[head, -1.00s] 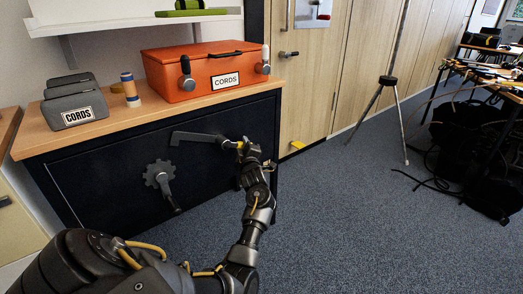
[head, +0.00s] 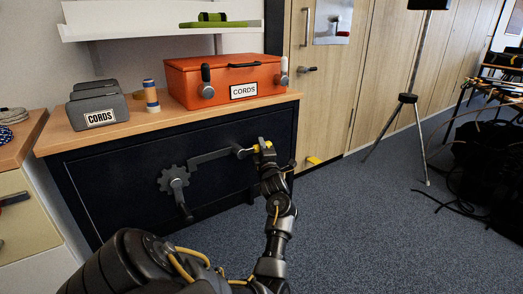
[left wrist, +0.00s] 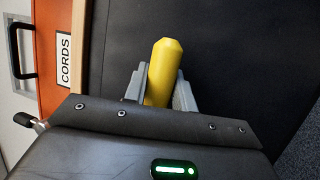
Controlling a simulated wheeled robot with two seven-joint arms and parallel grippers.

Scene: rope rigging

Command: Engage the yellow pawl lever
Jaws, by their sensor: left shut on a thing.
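The pawl lever is a dark grey bar (head: 212,155) on the dark cabinet front, with a yellow handle at its right end. The handle (left wrist: 163,72) stands between the jaws in the left wrist view. My left gripper (head: 262,147) is shut on this yellow handle; in the left wrist view the fingers (left wrist: 160,90) flank it on both sides. The bar's left tip is at the upper right of the toothed grey wheel (head: 174,178), close to or touching its teeth; I cannot tell which. A crank handle hangs below the wheel. My right gripper is not in view.
An orange CORDS case (head: 226,81), a grey CORDS holder (head: 97,105) and a spool (head: 151,96) stand on the cabinet top. A tripod (head: 408,98) and dark heaped gear are at the right.

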